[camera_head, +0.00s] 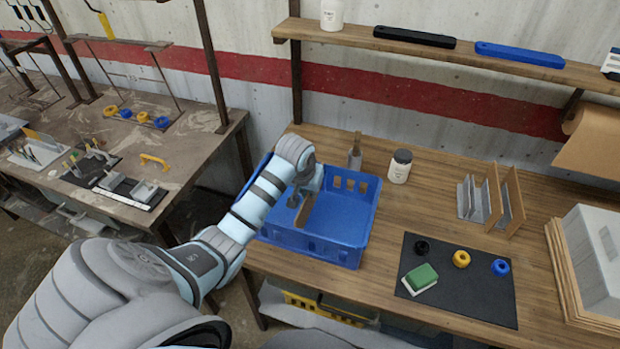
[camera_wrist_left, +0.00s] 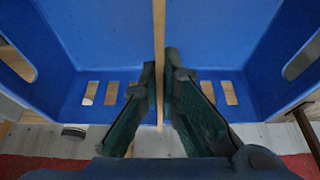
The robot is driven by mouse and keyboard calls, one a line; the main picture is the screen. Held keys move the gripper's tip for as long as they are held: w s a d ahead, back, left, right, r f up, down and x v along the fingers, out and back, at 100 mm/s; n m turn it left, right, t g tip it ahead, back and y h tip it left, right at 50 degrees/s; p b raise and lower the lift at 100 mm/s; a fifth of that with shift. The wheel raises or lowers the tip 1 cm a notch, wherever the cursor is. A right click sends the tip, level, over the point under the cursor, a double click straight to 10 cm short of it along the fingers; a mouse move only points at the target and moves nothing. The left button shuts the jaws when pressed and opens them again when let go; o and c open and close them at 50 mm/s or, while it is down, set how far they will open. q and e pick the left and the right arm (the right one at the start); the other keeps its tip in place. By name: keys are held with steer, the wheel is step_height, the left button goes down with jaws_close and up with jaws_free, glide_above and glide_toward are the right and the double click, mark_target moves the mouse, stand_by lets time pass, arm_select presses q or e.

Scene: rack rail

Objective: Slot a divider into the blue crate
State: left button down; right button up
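The blue crate (camera_head: 340,245) stands on the wooden bench, left of the middle. My left gripper (camera_head: 300,200) reaches down into it; my arm covers the crate's left part. A thin wooden divider (camera_head: 307,212) is inside the crate walls at the gripper. In the left wrist view the divider (camera_wrist_left: 159,40) shows edge-on, and the dark fingers (camera_wrist_left: 160,85) close on it from both sides. The blue crate wall (camera_wrist_left: 90,40) and its slots show around it. Whether the divider touches the crate floor is hard to tell. My right gripper is not in view.
A rack (camera_head: 490,205) with upright boards stands right of the crate. A dark mat (camera_head: 450,298) holds a green sponge (camera_head: 421,277) and rings. A shelf (camera_head: 500,57) runs above.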

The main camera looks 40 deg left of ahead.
arm_select(q)
steer(key=shift+f+b, duration=0.45)
steer(key=shift+f, duration=0.8)
steer(key=c, duration=1.7)
jaws_free()
